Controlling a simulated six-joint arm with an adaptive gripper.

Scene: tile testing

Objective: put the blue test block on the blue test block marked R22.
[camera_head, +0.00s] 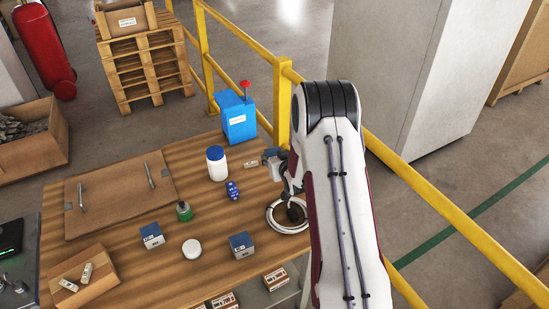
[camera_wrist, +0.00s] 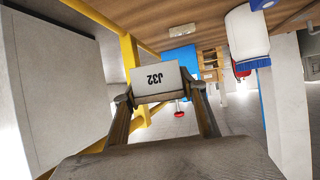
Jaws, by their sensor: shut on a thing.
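My gripper (camera_head: 283,170) is at the right edge of the wooden table, shut on a block (camera_head: 270,157). In the wrist view my gripper (camera_wrist: 160,97) pinches the block (camera_wrist: 157,82) between its fingertips; its pale face reads J32, upside down, and no blue shows on that face. The block is held off the table. Two blue-topped blocks with pale fronts stand on the table, a left one (camera_head: 152,236) and a right one (camera_head: 241,245). Their marks are too small to read, so I cannot tell which is R22. The arm partly hides the gripper.
A white ring (camera_head: 288,228) lies below my gripper. A blue box with a red button (camera_head: 238,118) is behind; a yellow railing (camera_head: 450,213) runs right.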

